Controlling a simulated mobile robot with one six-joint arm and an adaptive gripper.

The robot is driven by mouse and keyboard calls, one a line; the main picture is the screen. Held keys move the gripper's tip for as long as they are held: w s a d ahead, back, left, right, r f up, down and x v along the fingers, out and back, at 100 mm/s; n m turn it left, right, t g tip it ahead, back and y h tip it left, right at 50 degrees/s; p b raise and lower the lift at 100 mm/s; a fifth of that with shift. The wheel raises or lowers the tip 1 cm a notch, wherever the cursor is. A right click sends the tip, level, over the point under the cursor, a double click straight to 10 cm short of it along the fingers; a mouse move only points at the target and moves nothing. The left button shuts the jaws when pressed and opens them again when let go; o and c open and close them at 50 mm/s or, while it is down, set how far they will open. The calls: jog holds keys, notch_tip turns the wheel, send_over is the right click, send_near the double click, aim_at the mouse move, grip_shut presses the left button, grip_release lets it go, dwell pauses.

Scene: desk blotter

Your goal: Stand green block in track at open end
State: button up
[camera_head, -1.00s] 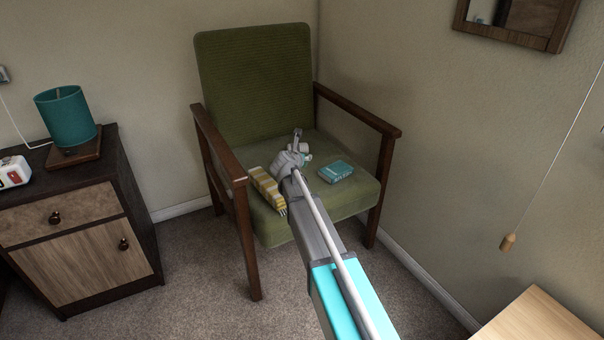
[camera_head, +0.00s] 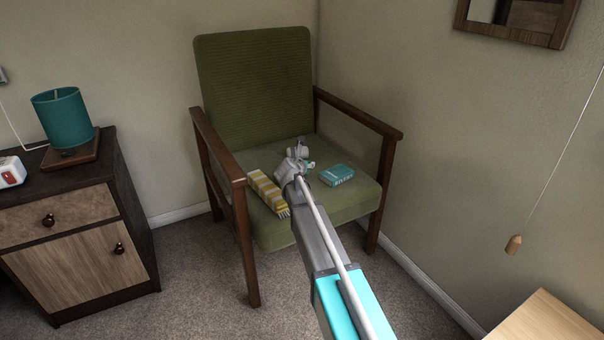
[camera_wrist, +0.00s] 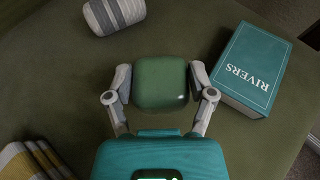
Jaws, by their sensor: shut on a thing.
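A rounded dark green block (camera_wrist: 162,88) sits between the two fingers of my gripper (camera_wrist: 160,76) in the wrist view. The fingers are shut on its left and right sides. Behind the block is the green seat of an armchair (camera_head: 345,204); how far above the seat it is, I cannot tell. I see no track in either view.
A teal book marked RIVERS (camera_wrist: 247,69) lies right of the block. A grey striped object (camera_wrist: 114,14) lies beyond it. A folded yellow-and-white striped cloth (camera_head: 268,193) is at the seat's left. Wooden armrests (camera_head: 358,110) flank the seat. A wooden tabletop (camera_head: 545,322) is at lower right.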

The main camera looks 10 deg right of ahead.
jog(key=shift+f+b, duration=1)
jog(key=shift+f, duration=0.3)
jog(key=shift+f, duration=0.1)
jog(key=o, duration=1.3)
jog(key=shift+c, duration=0.2)
jog(key=shift+r, duration=0.2)
jog(key=shift+s+a+r, duration=0.1)
jog(key=shift+s, duration=0.15)
jog(key=p+v, duration=0.4)
jog(key=v, duration=0.7)
jog(key=shift+s+a+p, duration=0.2)
jog(key=shift+p, duration=0.15)
